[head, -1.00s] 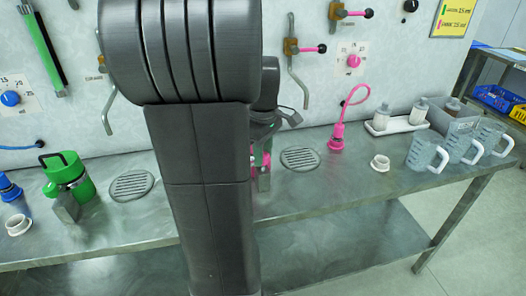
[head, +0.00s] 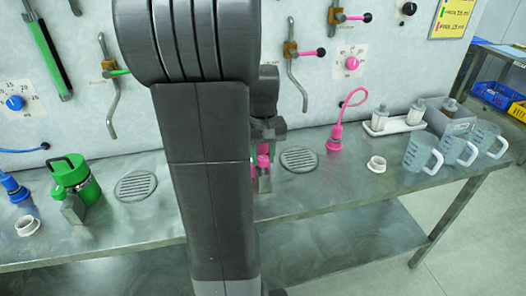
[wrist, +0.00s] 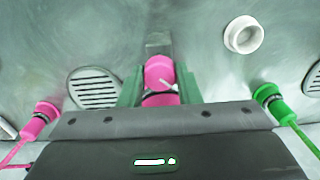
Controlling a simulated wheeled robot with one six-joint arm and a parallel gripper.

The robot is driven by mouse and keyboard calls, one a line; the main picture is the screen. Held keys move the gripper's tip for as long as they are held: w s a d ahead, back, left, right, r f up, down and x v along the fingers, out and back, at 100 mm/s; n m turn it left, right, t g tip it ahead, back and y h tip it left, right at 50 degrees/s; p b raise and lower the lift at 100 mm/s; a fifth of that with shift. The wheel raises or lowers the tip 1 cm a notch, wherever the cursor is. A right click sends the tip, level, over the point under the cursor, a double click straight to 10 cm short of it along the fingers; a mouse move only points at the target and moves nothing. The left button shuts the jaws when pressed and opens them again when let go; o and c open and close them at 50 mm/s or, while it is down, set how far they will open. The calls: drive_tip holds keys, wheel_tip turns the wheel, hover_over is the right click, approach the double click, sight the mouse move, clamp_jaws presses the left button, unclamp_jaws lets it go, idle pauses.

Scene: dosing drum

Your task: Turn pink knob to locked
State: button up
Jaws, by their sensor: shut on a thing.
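A grey metal block (wrist: 158,45) sticks out just beyond the knob. In the head view the pink piece (head: 263,152) shows only in part beside my arm, with the grey block below it. My arm hides whatever stands left of it. No locked marking can be read.
A pink nozzle with hose (head: 335,138) stands right of a round drain grate (head: 299,160). A white ring (head: 376,164), clear jugs (head: 420,152) and a bottle tray (head: 394,125) lie further right. A green container (head: 75,180) stands left. A pink dial (head: 352,63) is on the wall.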

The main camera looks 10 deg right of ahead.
sight(263, 157)
drive_tip(key=m+p, duration=0.1)
drive_tip(key=m, duration=0.3)
drive_tip(key=shift+r+m, duration=0.1)
drive_tip(key=shift+m, duration=0.2)
drive_tip(key=m+p, duration=0.1)
drive_tip(key=m, duration=0.3)
idle(0.3)
drive_tip(key=o, duration=1)
drive_tip(key=shift+c, duration=0.2)
wheel_tip(263, 157, up, 14)
drive_tip(key=shift+f, duration=0.2)
